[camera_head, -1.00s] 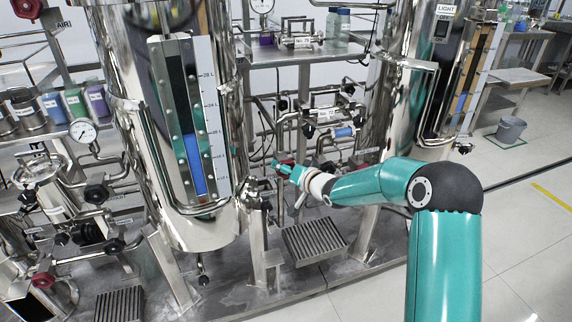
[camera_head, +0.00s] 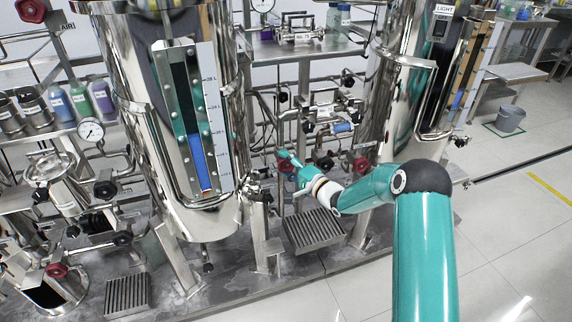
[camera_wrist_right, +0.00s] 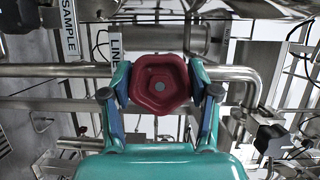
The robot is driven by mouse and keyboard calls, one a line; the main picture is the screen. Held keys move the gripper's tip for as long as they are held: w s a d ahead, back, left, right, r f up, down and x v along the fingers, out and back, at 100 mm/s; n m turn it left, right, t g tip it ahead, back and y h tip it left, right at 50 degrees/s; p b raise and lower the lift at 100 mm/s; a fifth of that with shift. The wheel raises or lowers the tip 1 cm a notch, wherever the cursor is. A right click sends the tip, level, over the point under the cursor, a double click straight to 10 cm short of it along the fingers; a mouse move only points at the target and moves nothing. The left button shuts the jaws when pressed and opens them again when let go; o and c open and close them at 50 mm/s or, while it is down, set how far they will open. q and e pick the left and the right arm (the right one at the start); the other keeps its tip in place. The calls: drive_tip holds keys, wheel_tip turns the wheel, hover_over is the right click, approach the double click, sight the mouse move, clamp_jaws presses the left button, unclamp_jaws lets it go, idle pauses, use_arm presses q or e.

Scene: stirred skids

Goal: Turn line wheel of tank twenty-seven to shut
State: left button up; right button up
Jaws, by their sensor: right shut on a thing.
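The red line wheel (camera_wrist_right: 159,85) is a faceted knob, face-on in the right wrist view. The two fingers of my right gripper (camera_wrist_right: 160,88) close on it from its left and right sides. A "LINE" tag (camera_wrist_right: 116,47) hangs just left of it. In the head view my right gripper (camera_head: 288,162) reaches in among the pipes between two steel tanks, and mostly hides the wheel. The left tank (camera_head: 130,90) has a sight glass with a blue column (camera_head: 197,165). No tank number is readable. My left gripper is not in view.
A "SAMPLE" tag (camera_wrist_right: 69,27) hangs further left in the wrist view. Another red wheel (camera_head: 361,164) sits right of my gripper in the head view. Pipes and black knobs crowd the space around it. A floor grate (camera_head: 314,230) lies below.

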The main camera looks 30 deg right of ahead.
drive_tip(key=shift+d+f+m, duration=0.15)
drive_tip(key=shift+f+m, duration=0.05)
drive_tip(key=shift+m, duration=0.4)
drive_tip(key=o, duration=1.2)
drive_tip(key=shift+r, duration=0.1)
drive_tip(key=s, duration=0.4)
drive_tip(key=s+d, duration=0.1)
drive_tip(key=s, duration=0.7)
drive_tip(key=shift+d+f, duration=0.2)
drive_tip(key=shift+d, duration=0.2)
drive_tip(key=shift+w+a, duration=0.1)
drive_tip(key=shift+w, duration=0.05)
